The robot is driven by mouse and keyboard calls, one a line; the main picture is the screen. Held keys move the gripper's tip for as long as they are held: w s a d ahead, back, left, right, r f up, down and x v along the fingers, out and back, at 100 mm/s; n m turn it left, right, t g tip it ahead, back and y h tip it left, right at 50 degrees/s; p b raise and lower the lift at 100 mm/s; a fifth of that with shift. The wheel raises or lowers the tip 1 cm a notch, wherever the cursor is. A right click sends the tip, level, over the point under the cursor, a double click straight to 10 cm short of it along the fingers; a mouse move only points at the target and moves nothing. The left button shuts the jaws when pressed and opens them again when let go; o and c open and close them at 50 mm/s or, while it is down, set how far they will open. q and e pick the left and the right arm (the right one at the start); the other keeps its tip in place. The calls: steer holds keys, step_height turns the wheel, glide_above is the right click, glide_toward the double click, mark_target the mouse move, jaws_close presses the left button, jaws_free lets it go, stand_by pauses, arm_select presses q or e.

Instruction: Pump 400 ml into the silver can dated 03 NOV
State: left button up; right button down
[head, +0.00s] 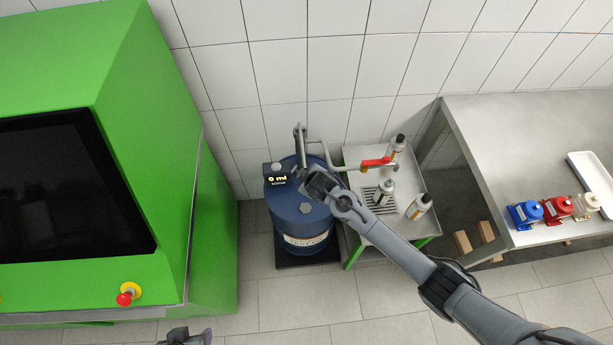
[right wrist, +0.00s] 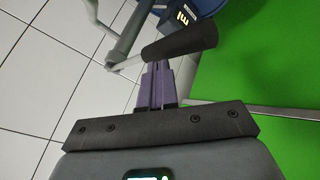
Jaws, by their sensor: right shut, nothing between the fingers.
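A blue drum (head: 300,225) carries a hand pump (head: 301,145) and a display (head: 277,179) reading 0 ml. Three silver cans stand on the steel stand: one at the back (head: 396,146), one on the grate (head: 386,190) under the red nozzle (head: 376,162), and one at the front right (head: 419,206). Their dates are too small to read. My right gripper (head: 312,178) is over the drum top, shut and empty. In the right wrist view its fingers (right wrist: 156,72) point at the pump's black handle grip (right wrist: 180,42); contact is unclear. My left gripper (head: 186,337) is cut off at the bottom edge.
A green machine (head: 215,215) with a dark screen and red button stands left of the drum. My right arm passes in front of the stand (head: 365,225).

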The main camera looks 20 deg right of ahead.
steer(key=shift+s+f, duration=0.1)
steer(key=shift+f, duration=0.4)
steer(key=shift+f+b, duration=0.5)
steer(key=shift+f, duration=0.1)
stand_by(0.6)
steer(key=shift+f, duration=0.3)
steer(key=shift+s+f+b, duration=0.1)
steer(key=shift+f+b, duration=0.35)
stand_by(0.5)
steer(key=shift+f, duration=0.35)
steer(key=shift+s+f+b, duration=0.1)
steer(key=shift+f+b, duration=0.3)
steer(key=shift+b, duration=0.05)
stand_by(0.5)
steer(key=shift+a+f, duration=0.1)
steer(key=shift+f, duration=0.35)
stand_by(0.3)
steer(key=shift+s+f+b, duration=0.1)
steer(key=shift+f+b, duration=0.4)
stand_by(0.5)
stand_by(0.4)
